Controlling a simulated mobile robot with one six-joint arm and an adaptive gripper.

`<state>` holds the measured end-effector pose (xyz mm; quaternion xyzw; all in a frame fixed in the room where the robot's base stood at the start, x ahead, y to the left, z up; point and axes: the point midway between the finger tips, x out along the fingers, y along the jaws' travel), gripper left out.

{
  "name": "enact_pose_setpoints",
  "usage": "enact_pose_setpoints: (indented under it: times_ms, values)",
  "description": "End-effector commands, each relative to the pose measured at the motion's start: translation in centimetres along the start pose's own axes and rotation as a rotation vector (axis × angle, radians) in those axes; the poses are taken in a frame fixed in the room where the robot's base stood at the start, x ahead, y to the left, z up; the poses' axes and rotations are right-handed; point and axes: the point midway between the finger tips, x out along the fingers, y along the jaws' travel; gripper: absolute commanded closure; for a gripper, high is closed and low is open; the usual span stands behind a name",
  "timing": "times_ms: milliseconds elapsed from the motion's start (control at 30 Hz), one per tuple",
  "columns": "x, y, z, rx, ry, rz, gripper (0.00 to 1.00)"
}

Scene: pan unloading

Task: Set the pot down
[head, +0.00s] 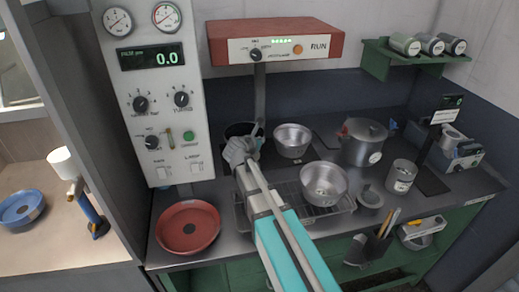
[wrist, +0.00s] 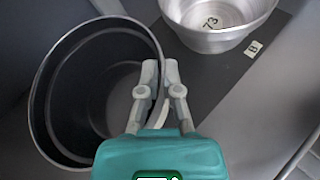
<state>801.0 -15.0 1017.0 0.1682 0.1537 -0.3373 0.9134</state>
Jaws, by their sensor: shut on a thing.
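A dark pot (wrist: 62,95) with a thin pale rim fills the left of the wrist view, its empty inside showing. In the head view the dark pot (head: 238,130) is at the back of the counter, mostly hidden behind my gripper (head: 250,138). My gripper's fingers (wrist: 160,75) are shut on the pot's right wall at the rim. I cannot tell whether the pot's base touches the surface. A silver pot (head: 292,141) stands just right of it; in the wrist view this silver pot (wrist: 218,22) bears the mark 73.
A second silver pot (head: 324,186) stands on a wire rack (head: 290,214). A lidded pot (head: 364,145) and a tin can (head: 401,178) are to the right. A red pan (head: 188,228) lies front left. A red-topped control box (head: 277,46) overhangs the back. A gauge panel (head: 155,95) rises left.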

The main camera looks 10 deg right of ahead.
Motion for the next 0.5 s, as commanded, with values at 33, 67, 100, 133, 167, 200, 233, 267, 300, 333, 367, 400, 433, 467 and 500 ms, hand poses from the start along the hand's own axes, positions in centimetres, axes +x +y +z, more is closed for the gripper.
enact_pose_setpoints:
  times_ms: [33, 67, 100, 133, 167, 200, 233, 267, 300, 333, 367, 400, 433, 467, 500]
  values:
    - [0.2, -0.1, -0.5, 0.000, 0.000, 0.000, 1.00]
    - [0.3, -0.2, -0.7, 0.000, 0.000, 0.000, 1.00]
    - [0.5, -0.2, -1.0, 0.000, 0.000, 0.000, 1.00]
    - [0.6, -0.3, -1.3, 0.000, 0.000, 0.000, 1.00]
    - [0.7, -0.4, -1.5, 0.000, 0.000, 0.000, 1.00]
    - [0.8, -0.4, -1.8, 0.000, 0.000, 0.000, 1.00]
    - [0.9, -0.5, -2.0, 0.000, 0.000, 0.000, 1.00]
    - [1.0, -0.5, -2.2, 0.000, 0.000, 0.000, 1.00]
    - [1.1, -0.6, -2.5, 0.001, 0.000, 0.000, 1.00]
    - [1.2, -0.6, -2.6, 0.000, -0.001, 0.000, 1.00]
    - [1.3, -0.7, -2.8, 0.001, -0.001, 0.000, 1.00]
    - [1.3, -0.7, -2.9, 0.001, -0.001, 0.000, 1.00]
    - [1.4, -0.7, -3.0, 0.001, -0.001, 0.000, 1.00]
    - [1.4, -0.7, -3.0, 0.001, -0.001, -0.001, 1.00]
    - [1.4, -0.8, -3.0, 0.001, -0.001, -0.001, 1.00]
